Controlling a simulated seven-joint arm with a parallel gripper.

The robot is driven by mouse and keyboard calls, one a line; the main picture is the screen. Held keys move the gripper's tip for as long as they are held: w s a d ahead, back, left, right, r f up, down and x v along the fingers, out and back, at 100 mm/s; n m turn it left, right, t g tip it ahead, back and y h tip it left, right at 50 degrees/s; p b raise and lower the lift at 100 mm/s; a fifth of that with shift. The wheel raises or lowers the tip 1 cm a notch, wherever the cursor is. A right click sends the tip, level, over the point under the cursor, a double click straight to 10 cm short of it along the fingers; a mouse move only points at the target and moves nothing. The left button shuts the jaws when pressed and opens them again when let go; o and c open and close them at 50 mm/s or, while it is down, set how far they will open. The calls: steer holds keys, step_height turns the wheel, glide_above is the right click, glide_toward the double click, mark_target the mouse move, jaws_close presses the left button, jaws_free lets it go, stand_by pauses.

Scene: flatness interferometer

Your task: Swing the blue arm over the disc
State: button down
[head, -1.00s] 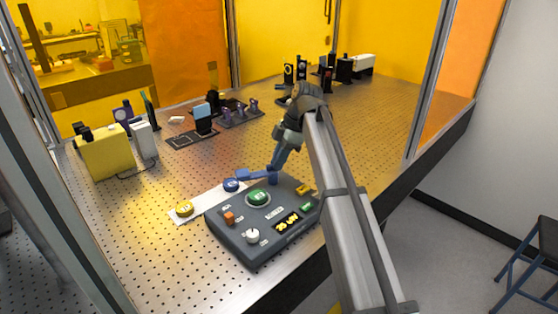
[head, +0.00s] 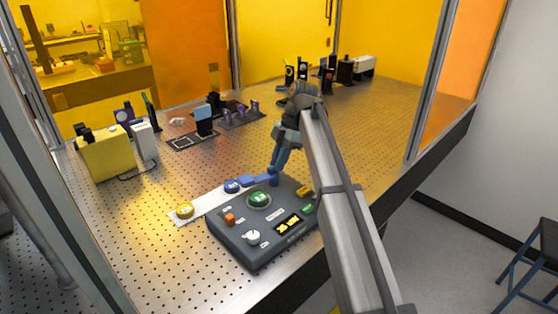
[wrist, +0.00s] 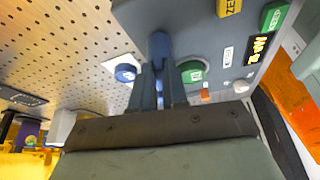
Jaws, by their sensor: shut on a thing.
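The blue arm (head: 255,180) is a flat bar low at the back left edge of the grey control box. It reaches left from an upright blue part, its free end close to the blue round button (head: 232,186). A green disc (head: 259,199) sits on the box just in front of the bar. My gripper (head: 275,169) comes down from above and is shut on the upright part. In the wrist view, the blue part (wrist: 160,45) shows between and beyond the fingers, with the blue button (wrist: 125,73) left and the green disc (wrist: 192,75) right; the fingers hide the rest.
The control box (head: 240,246) carries a white knob (head: 252,237), an orange switch (head: 230,220) and a lit display. A yellow button (head: 185,210) lies on a white strip left of it. Optical parts stand farther back; the perforated table between is clear.

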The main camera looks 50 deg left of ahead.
steer(key=c, duration=1.1)
jaws_free()
steer(key=shift+c, duration=0.2)
